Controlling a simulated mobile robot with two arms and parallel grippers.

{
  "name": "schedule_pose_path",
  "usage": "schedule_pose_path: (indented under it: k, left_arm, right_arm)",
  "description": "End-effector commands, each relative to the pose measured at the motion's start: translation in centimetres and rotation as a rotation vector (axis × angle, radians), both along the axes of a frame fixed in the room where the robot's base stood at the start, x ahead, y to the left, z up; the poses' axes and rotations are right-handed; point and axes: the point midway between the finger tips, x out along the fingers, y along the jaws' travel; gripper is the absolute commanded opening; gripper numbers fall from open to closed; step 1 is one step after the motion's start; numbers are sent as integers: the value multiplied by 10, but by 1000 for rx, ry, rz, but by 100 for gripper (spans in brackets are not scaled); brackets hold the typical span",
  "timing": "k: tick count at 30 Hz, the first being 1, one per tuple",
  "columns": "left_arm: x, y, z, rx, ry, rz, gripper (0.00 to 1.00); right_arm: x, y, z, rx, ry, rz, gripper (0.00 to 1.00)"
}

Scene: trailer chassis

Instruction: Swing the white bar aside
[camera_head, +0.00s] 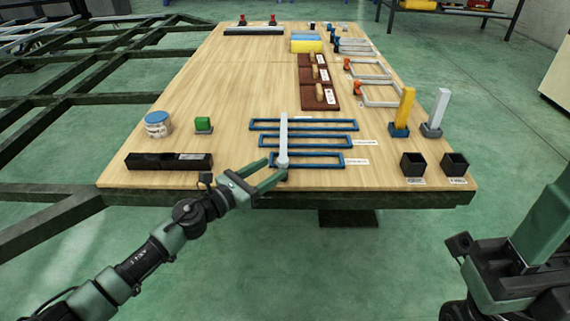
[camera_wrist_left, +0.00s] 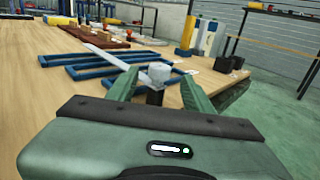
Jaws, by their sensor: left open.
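The white bar (camera_head: 283,138) lies across the blue rectangular frames (camera_head: 305,141) near the front edge of the wooden table. Its near end has a pale block-like knob, which shows in the left wrist view (camera_wrist_left: 158,72) above a dark post (camera_wrist_left: 154,95). My left gripper (camera_head: 276,172) is open, with its green fingers on either side of this near end. In the left wrist view the knob stands between the fingertips (camera_wrist_left: 160,84), with gaps visible; I cannot tell whether either finger touches it. Part of my right arm shows at the lower right, without clear fingers.
Brown trays (camera_head: 317,82) are behind. Yellow (camera_head: 405,108) and white (camera_head: 437,108) posts and black cups (camera_head: 413,164) stand right. Bare wood lies left of the frames.

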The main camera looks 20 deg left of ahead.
Motion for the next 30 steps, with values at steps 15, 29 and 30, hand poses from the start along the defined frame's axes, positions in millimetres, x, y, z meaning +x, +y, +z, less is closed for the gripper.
schedule_pose_path:
  k: [15,29,30]
  left_arm:
    - [48,-26,0,-4,2,1,51]
    - [48,-26,-1,-4,3,1,0]
    - [48,-26,-1,-4,3,1,0]
  right_arm:
    - [0,1,3,-4,-17,-2,36]
    - [0,1,3,-4,-17,-2,36]
    - [0,1,3,-4,-17,-2,36]
